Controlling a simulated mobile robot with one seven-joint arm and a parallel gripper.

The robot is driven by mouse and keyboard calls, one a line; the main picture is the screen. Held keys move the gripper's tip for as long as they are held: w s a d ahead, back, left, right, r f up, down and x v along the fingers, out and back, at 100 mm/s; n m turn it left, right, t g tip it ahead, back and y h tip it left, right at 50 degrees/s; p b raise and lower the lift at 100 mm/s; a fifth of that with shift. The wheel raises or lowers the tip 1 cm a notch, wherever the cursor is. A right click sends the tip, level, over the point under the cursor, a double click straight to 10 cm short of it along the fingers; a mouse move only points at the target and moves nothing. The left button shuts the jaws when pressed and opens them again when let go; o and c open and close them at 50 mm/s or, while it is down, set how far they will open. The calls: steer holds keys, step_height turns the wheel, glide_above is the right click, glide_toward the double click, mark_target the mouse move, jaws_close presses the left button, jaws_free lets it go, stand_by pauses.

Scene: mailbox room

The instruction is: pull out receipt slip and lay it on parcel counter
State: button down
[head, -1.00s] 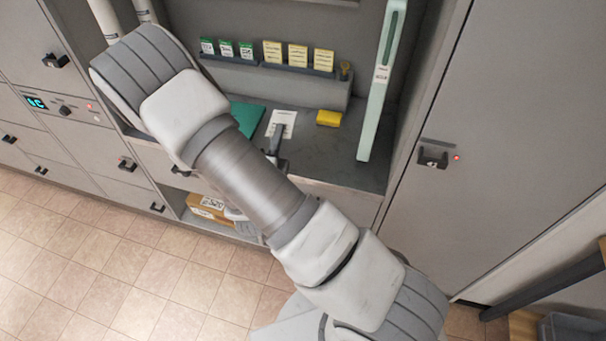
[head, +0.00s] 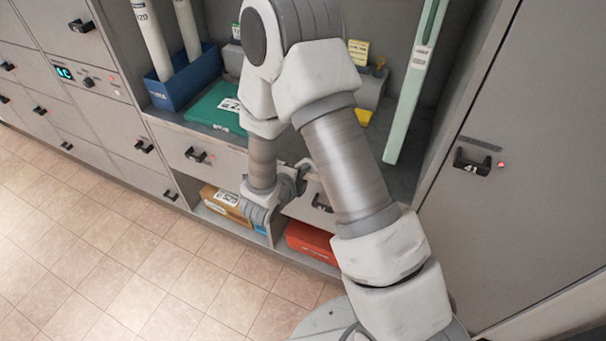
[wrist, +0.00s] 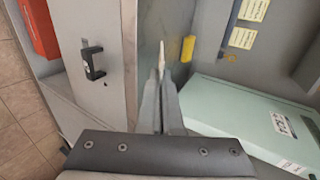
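In the wrist view the two fingers of my gripper (wrist: 161,76) are close together. A thin white sliver, which looks like the receipt slip (wrist: 161,54) seen nearly edge-on, stands out between their tips. In the head view my gripper (head: 298,178) is at the counter's front edge, in front of the drawers, partly hidden by my own arm. The slip cannot be made out there. The parcel counter (head: 402,178) is grey; my arm covers much of its middle. Its top also shows in the wrist view, beyond the fingers.
A yellow block (wrist: 188,48) lies near the back. A mint-green upright panel (head: 411,95) stands at right. Drawer handles (head: 322,203) protrude below; a red box (head: 312,241) sits low.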

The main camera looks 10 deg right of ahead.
steer(key=x, duration=0.3)
steer(key=r+b+x, duration=0.1)
steer(key=x, duration=0.2)
steer(key=shift+w+d, duration=0.15)
steer(key=shift+w, duration=0.05)
steer(key=shift+r+b+x, duration=0.1)
steer(key=shift+b+x, duration=0.6)
steer(key=shift+x, duration=0.85)
steer(key=shift+r+b+x, duration=0.15)
steer(key=shift+b+x, duration=0.55)
steer(key=shift+x, duration=0.85)
steer(key=shift+w+d, duration=0.1)
steer(key=c, duration=1)
jaws_free()
steer(key=s+a, duration=0.6)
steer(key=s, duration=0.2)
steer(key=shift+d+r, duration=0.1)
